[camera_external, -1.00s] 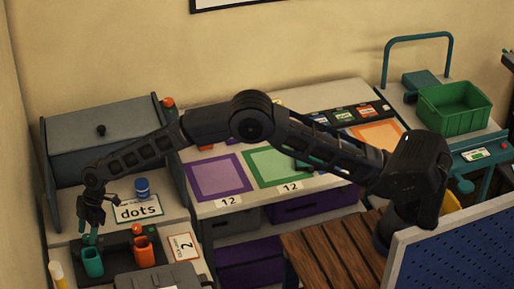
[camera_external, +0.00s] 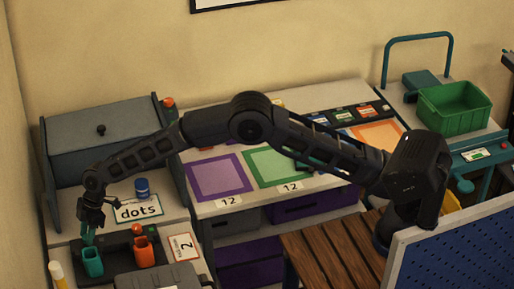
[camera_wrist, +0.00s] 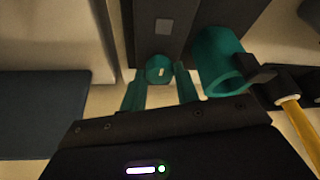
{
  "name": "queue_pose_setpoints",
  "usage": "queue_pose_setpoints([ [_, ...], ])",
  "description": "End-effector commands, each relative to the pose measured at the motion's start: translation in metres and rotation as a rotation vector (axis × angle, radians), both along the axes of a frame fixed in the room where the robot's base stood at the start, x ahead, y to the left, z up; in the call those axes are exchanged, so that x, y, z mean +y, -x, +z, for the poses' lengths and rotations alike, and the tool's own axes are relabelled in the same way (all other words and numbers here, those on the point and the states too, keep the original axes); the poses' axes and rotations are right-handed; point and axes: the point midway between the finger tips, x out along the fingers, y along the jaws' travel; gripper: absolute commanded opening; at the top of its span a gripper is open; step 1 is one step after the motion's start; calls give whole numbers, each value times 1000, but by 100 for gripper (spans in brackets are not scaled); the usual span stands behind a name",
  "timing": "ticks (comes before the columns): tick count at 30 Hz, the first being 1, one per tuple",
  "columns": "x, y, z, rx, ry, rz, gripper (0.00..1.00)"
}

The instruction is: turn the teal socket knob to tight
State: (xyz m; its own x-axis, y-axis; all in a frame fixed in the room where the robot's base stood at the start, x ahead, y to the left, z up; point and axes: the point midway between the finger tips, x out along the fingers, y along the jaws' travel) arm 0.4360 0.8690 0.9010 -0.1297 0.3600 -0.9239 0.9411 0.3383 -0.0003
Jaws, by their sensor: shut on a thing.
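The teal socket knob (camera_wrist: 159,66) shows in the wrist view as a small round teal piece with a short pale mark on its face. My gripper (camera_wrist: 158,75) has its two teal fingers on either side of the knob and is shut on it. In the external view my gripper (camera_external: 90,238) points down at the left, just behind a teal cup. The knob is hidden there by the gripper and cup. I cannot read any tight marking.
The teal cup (camera_external: 93,264) is close to the fingers and also shows in the wrist view (camera_wrist: 212,62). An orange cup (camera_external: 144,255) stands to its right.

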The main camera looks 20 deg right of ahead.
Motion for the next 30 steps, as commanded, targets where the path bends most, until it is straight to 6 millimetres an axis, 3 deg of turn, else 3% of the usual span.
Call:
queue_pose_setpoints([
  [8,0,1,1,-2,-1,-177,8],
  [30,1,7,0,-3,-2,-874,8],
])
